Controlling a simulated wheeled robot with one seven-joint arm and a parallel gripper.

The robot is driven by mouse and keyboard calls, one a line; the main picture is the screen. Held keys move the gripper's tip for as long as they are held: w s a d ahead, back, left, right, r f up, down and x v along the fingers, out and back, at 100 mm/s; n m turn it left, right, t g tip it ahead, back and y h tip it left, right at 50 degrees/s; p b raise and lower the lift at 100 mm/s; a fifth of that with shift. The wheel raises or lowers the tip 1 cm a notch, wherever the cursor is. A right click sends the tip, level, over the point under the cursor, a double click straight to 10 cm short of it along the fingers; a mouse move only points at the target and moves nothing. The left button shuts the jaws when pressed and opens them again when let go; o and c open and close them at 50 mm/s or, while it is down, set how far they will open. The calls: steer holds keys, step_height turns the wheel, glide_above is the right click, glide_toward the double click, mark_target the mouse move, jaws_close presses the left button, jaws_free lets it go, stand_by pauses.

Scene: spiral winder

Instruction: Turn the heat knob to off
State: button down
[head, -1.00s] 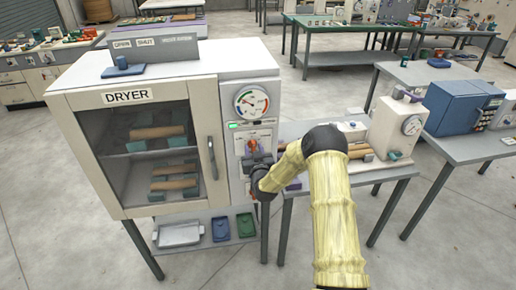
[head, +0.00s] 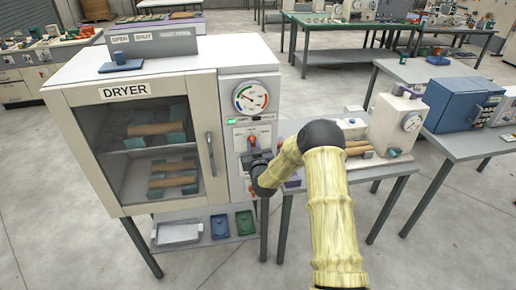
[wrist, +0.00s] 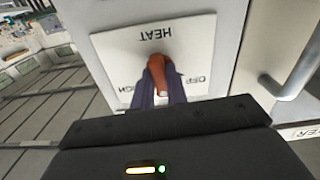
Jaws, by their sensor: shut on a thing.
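The heat knob (wrist: 158,72) is orange-red and sits on a white plate marked HEAT, which appears upside down in the wrist view. The OFF mark (wrist: 201,82) is on the right there, and another, partly hidden mark is at the left. My gripper (wrist: 163,88) is shut on the knob, with dark fingers on both sides of it. In the head view the knob (head: 251,140) shows just above my gripper (head: 252,157), on the dryer's right panel. The knob's exact pointing is hard to tell.
The dryer (head: 90,170) has a closed glass door with a vertical handle (head: 210,152) left of the knob. A round gauge (head: 251,97) and a green light (head: 232,121) sit above it. A table with a small machine (head: 397,125) stands close on the right.

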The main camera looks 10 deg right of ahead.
steer(key=n+b, duration=0.1)
steer(key=b, duration=0.1)
steer(key=n+b, duration=0.1)
steer(key=b, duration=0.1)
steer(key=shift+f+n, duration=0.25)
steer(key=shift+n, duration=0.15)
steer(key=n+b, duration=0.3)
steer(key=b, duration=0.2)
steer(key=shift+a+n+b, duration=0.15)
steer(key=shift+n+b, duration=0.15)
steer(key=shift+b, duration=0.05)
steer(key=n+b, duration=0.2)
steer(key=b, duration=0.1)
steer(key=shift+r+n+b, duration=0.2)
steer(key=shift+n+b, duration=1.1)
steer(key=shift+b, duration=0.05)
steer(key=shift+d, duration=0.2)
steer(key=c, duration=1.4)
jaws_free()
